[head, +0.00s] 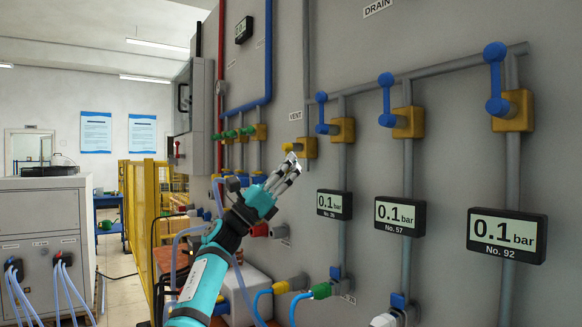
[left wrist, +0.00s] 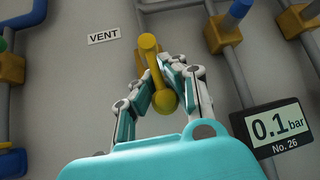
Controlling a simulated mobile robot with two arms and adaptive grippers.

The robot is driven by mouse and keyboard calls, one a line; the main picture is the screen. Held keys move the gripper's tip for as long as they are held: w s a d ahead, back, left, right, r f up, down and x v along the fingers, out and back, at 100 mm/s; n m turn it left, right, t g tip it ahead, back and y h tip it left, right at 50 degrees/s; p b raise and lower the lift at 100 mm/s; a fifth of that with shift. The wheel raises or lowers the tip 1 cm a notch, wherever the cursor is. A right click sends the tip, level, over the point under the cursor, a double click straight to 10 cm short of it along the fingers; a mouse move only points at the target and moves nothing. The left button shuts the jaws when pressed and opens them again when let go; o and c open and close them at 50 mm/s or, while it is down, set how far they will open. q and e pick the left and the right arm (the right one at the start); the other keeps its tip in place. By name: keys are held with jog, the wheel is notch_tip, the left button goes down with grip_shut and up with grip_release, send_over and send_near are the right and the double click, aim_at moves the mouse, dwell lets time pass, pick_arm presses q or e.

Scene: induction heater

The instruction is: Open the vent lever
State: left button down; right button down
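The yellow vent lever (head: 294,146) is on a valve on the grey wall panel, below the VENT label. In the left wrist view the lever (left wrist: 153,66) is a bar with a round knob at each end, tilted slightly from upright. My left gripper (head: 292,164) is at the lever. In the left wrist view its fingertips (left wrist: 159,68) lie on either side of the bar, with a narrow gap seemingly left between them. The lower knob shows between the fingers. Whether a finger touches the bar is hard to tell. My right gripper is not in view.
Blue-levered valves (head: 388,98) and pressure displays (head: 347,205) are to the right of the vent valve. Green-handled valves (head: 232,133) are to its left. Hoses and connectors (head: 320,291) are below. A grey cabinet (head: 40,225) stands at the left.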

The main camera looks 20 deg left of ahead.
pick_arm(q)
jog(key=shift+w+a+f, duration=0.1)
jog(key=shift+a+f, duration=0.1)
jog(key=shift+f, duration=0.05)
jog(key=c, duration=1.9)
grip_release()
jog(key=o, duration=0.5)
jog(key=shift+a, duration=0.35)
jog(key=shift+o, duration=0.9)
jog(key=shift+d+r, duration=0.15)
jog(key=shift+d, duration=0.05)
jog(key=v, duration=1.2)
